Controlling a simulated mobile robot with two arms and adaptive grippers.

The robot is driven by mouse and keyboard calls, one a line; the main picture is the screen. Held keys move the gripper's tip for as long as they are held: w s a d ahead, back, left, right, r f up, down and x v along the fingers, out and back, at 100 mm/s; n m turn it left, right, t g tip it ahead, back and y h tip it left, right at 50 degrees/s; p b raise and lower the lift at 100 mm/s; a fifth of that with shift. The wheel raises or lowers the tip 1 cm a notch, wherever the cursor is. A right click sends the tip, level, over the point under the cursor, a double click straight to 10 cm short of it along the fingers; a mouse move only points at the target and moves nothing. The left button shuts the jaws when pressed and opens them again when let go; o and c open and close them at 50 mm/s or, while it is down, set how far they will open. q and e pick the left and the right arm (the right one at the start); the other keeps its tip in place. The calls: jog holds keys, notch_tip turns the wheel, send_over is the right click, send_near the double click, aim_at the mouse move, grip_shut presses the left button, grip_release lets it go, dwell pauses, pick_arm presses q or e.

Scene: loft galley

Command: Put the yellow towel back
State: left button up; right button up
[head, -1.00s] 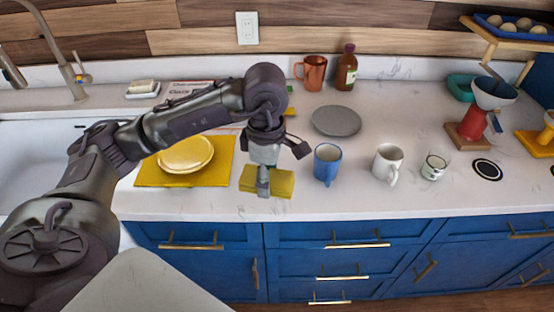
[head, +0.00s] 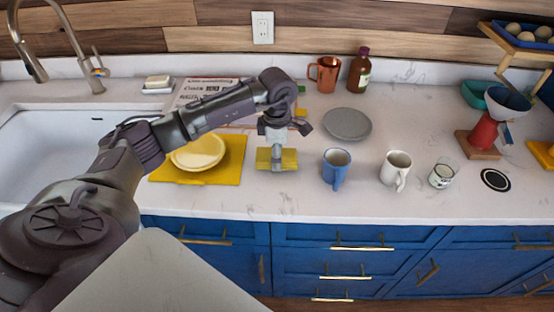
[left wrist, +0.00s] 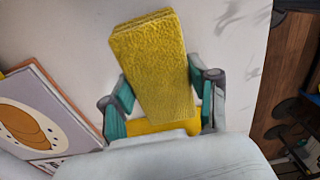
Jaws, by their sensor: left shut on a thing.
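The yellow towel (head: 262,159) is a folded block above or on the white counter, left of the blue mug. My left gripper (head: 277,160) is shut on it from above. In the left wrist view the towel (left wrist: 150,60) sits between the two fingers of the left gripper (left wrist: 165,95). Another yellow surface (left wrist: 150,127) shows below it; I cannot tell what it is. Whether the towel touches the counter is unclear. My right gripper is not in view.
Left of the towel, a yellow plate (head: 198,152) sits on a yellow mat (head: 235,165), near the sink (head: 50,150). Right are a blue mug (head: 336,170), white mug (head: 396,170) and glass (head: 441,176). A grey plate (head: 347,124), copper mug (head: 324,75) and bottle (head: 359,70) stand behind.

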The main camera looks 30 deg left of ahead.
pick_arm(q)
notch_tip(320, 180, down, 2)
jog(key=shift+f+p, duration=0.2)
jog(key=shift+p, duration=0.2)
jog(key=shift+f, duration=0.3)
jog(key=shift+f, duration=0.25)
jog(key=o, duration=1)
jog(key=shift+r, duration=0.1)
jog(key=shift+r, duration=0.1)
